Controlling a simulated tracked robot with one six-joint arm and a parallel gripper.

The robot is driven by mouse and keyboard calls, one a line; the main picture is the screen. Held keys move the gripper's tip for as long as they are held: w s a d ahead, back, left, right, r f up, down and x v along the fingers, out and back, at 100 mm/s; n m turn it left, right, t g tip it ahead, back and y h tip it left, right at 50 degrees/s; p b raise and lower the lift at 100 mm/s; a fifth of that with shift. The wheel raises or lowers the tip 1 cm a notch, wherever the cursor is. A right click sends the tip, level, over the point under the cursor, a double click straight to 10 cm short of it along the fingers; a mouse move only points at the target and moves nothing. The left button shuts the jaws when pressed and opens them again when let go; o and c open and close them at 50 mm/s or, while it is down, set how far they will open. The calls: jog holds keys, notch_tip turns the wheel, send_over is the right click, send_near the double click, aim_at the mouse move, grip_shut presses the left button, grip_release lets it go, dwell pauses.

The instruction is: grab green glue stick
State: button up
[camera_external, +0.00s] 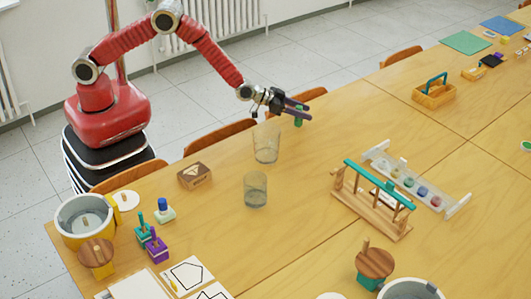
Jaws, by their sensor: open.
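A small green cylinder, which looks like the green glue stick (298,118), shows right at the fingers of my gripper (299,106). It looks upright, over the far edge of the long wooden table, and the purple fingers partly hide it. My gripper is open, reaching out to the right from the arm. I cannot tell whether the fingers touch the stick, or whether the stick stands on the table.
Two clear glasses (266,146) (255,190) stand in front of my gripper. A wooden box (194,175) is left of them. A wooden frame with a teal bar (378,185) stands to the right. Chairs (303,96) line the far edge.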

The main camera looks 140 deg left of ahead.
jog(key=shift+x, duration=1.1)
jog(key=shift+c, duration=0.3)
jog(key=c, duration=0.9)
